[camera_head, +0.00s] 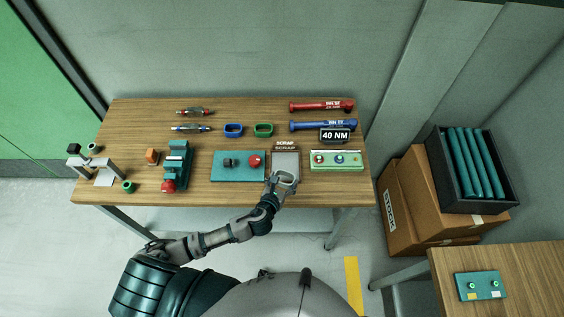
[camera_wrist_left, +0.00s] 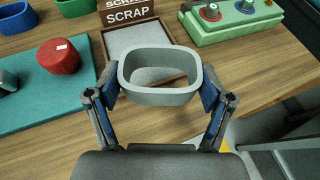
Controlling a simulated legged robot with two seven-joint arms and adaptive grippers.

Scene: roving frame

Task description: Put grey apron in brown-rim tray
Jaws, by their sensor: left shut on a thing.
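The grey apron (camera_wrist_left: 160,98) is a rounded, open ring, and it shows small in the head view (camera_head: 287,178). My left gripper (camera_head: 281,184) is shut on it, with one finger at each side in the wrist view. The brown-rim tray (camera_wrist_left: 106,46) has a grey floor and lies just beyond the apron, behind it in the head view (camera_head: 286,153). The apron hides the tray's near part in the wrist view, and its opening shows a strip of brown rim. I cannot tell how high it is above the tray. My right gripper is not in view.
A SCRAP sign (camera_head: 286,145) stands behind the tray. A teal mat (camera_head: 225,174) with a red part (camera_head: 255,161) is on its left, and a green box with buttons (camera_head: 337,167) on its right. Blue (camera_head: 233,131) and green (camera_head: 264,130) rings lie farther back.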

